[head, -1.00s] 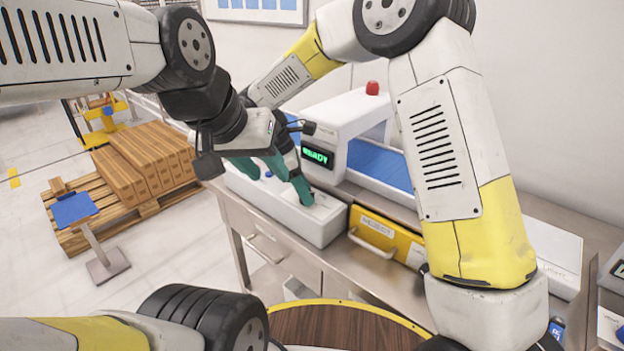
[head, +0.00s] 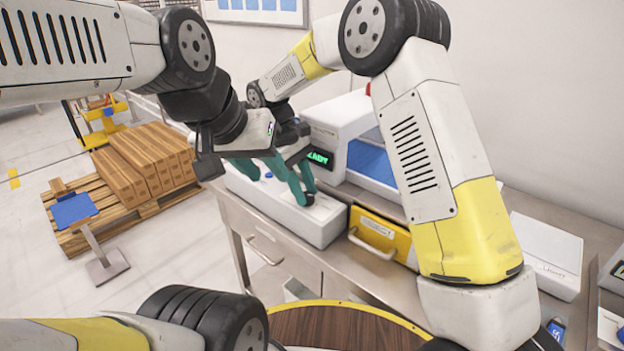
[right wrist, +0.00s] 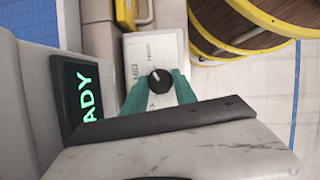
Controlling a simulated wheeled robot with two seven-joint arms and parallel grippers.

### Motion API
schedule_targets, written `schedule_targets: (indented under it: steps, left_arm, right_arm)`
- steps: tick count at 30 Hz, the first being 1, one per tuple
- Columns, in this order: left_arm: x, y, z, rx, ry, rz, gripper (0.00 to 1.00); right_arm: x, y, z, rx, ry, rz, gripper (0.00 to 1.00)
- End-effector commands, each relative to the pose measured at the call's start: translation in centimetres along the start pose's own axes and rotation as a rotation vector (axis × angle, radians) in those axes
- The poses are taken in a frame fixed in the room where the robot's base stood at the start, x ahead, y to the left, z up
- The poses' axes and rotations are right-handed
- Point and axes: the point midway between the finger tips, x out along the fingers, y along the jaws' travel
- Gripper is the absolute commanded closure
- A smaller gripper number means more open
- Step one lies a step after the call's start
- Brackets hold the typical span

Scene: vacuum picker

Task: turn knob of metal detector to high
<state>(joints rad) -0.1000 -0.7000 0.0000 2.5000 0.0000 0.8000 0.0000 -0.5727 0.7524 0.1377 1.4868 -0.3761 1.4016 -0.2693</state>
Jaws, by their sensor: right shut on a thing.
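The white metal detector (head: 336,117) stands on the metal table, with a green lit display (head: 319,158) that reads READY, partly hidden. Its low white control box (head: 322,228) is in front. In the right wrist view the round black knob (right wrist: 160,80) with a small white mark sits on a pale panel (right wrist: 166,46) lettered MED and HIGH. The mark seems to point up and left; its exact setting is unclear. My right gripper (right wrist: 159,90) is shut on the knob, one teal finger on each side. My left gripper (head: 259,166) is over the box's left part, near a blue button (head: 268,175); its opening is unclear.
A yellow reject bin (head: 380,237) with a handle is right of the control box. A blue conveyor belt (head: 372,163) runs through the detector. Cartons (head: 150,155) on a pallet and a blue-topped stand (head: 74,209) are on the floor at left. Both grippers are close together.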

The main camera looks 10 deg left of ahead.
Motion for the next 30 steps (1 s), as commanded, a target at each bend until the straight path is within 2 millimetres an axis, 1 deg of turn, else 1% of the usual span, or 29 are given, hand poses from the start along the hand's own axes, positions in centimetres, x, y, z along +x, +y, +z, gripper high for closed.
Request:
schedule_targets:
  steps: [17,18,20,21,30]
  left_arm:
    - [0.0,0.0,0.0,0.0,0.0,0.0,0.64]
    - [0.0,0.0,0.0,0.0,0.0,0.0,0.64]
    - [0.0,0.0,0.0,0.0,0.0,0.0,0.64]
    - [0.0,0.0,0.0,0.0,0.0,0.0,0.64]
    - [0.0,0.0,0.0,0.0,0.0,0.0,0.64]
  right_arm:
    - [0.02,-0.05,-0.17,0.024,0.005,-0.011,1.0]
    - [0.02,-0.05,-0.16,0.024,0.004,-0.011,0.59]
    - [0.02,-0.04,-0.14,0.024,0.004,-0.011,0.47]
    - [0.02,-0.04,-0.13,0.024,0.003,-0.011,0.45]
    - [-0.13,0.02,-0.07,0.025,0.002,-0.01,0.45]
